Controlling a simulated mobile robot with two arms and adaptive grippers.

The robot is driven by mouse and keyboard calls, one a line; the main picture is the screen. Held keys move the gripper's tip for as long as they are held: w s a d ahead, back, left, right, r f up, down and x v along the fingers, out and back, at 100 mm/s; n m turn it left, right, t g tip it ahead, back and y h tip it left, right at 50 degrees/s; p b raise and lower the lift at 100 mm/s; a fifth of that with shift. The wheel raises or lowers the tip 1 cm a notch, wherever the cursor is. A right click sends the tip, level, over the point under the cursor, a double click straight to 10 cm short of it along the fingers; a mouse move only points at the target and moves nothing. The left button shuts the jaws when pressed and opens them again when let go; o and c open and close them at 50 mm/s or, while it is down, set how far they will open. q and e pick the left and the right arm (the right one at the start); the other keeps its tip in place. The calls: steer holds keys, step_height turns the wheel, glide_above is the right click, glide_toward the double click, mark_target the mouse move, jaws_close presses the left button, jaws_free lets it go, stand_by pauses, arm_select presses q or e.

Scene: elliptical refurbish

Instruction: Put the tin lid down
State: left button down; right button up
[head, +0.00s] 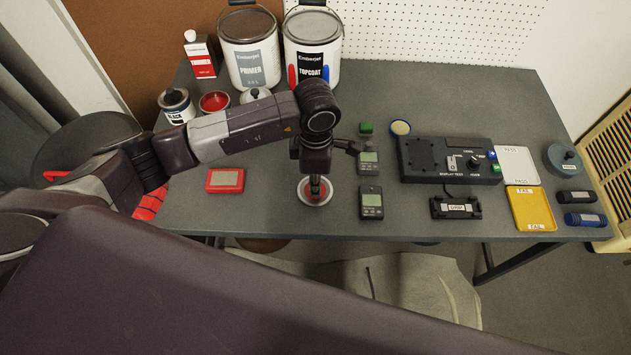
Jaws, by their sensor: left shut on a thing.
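My left gripper (315,187) points straight down over the front middle of the table. It is shut on the tin lid (326,198), a small round pale disc with a red inner ring. The fingers cover the lid's centre. I cannot tell whether the lid touches the table top or hangs just above it. An open tin with red inside (214,102) stands at the back left, behind my left arm. My right gripper is not in view.
The grey table (275,212) is bare around the lid. A red box (225,181) lies left of it, handheld meters (371,203) to its right. The display test unit (430,160) and yellow fail tray (512,192) stand further right. Primer (249,50) and topcoat (314,40) cans stand behind.

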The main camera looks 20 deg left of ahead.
arm_select(q)
steer(key=shift+f, duration=0.3)
steer(key=c, duration=1.8)
jaws_free()
steer(key=shift+c, duration=0.2)
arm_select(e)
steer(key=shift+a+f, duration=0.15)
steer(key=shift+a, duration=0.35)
arm_select(q)
steer(key=shift+r, duration=0.2)
step_height(320, 180, up, 12)
steer(key=b, duration=0.1)
steer(key=shift+b, duration=0.4)
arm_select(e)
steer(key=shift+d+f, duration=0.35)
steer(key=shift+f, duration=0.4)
arm_select(q)
steer(key=shift+f, duration=0.1)
